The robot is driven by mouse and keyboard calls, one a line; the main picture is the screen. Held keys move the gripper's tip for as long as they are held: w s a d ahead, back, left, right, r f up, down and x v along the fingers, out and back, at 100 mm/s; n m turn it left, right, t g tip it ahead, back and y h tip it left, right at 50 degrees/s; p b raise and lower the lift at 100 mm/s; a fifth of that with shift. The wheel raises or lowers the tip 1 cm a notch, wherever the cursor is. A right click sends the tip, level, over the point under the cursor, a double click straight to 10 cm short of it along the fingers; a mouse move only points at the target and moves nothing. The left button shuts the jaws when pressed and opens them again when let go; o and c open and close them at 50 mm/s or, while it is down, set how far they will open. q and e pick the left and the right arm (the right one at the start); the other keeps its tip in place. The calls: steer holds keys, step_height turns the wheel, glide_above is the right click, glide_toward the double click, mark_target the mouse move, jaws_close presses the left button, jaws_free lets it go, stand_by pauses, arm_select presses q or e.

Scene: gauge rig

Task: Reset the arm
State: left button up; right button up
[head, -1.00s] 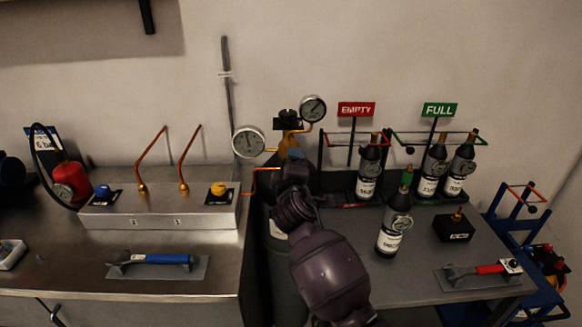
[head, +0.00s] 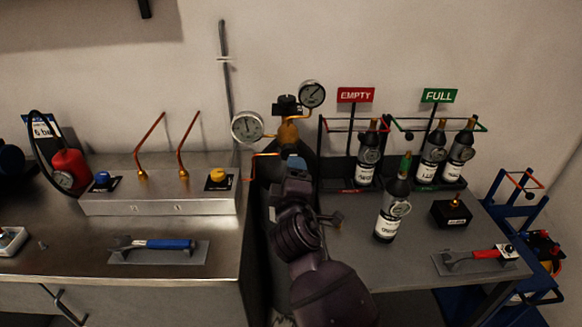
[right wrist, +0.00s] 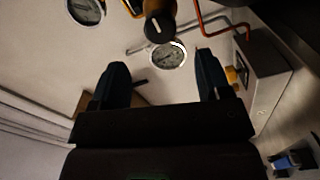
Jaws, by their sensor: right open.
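My right arm (head: 325,285) reaches up the middle of the head view. Its gripper (head: 295,161) is just below the brass regulator (head: 288,132), which carries a left gauge (head: 247,127) and a right gauge (head: 312,94). In the right wrist view the gripper (right wrist: 163,72) has its two dark fingers spread wide, with nothing held between them. A gauge (right wrist: 168,54) and a dark knob with a white mark (right wrist: 158,26) show beyond the fingers, apart from them. My left gripper is not in view.
A dark bottle (head: 391,212) stands on the right bench beside my arm. More bottles stand in racks under EMPTY (head: 355,95) and FULL (head: 438,96) signs. A blue-handled wrench (head: 160,244) and a red-handled wrench (head: 480,257) lie on mats.

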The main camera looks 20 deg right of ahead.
steer(key=shift+s+a, duration=0.1)
steer(key=shift+s, duration=0.3)
steer(key=s+d+f+m+g+y, duration=0.1)
steer(key=s+d+f+m+g, duration=0.1)
steer(key=s+f, duration=0.7)
steer(key=s+d+f+m+g+y, duration=0.2)
steer(key=s+d+f+m, duration=0.3)
steer(key=s+f, duration=0.4)
steer(key=s+d+f+m+g+y, duration=0.1)
steer(key=s+d+f+m+g, duration=0.1)
steer(key=s+f, duration=0.7)
steer(key=shift+d+f+m+y, duration=0.25)
steer(key=shift+d+m+y, duration=0.15)
steer(key=shift+d+m, duration=0.45)
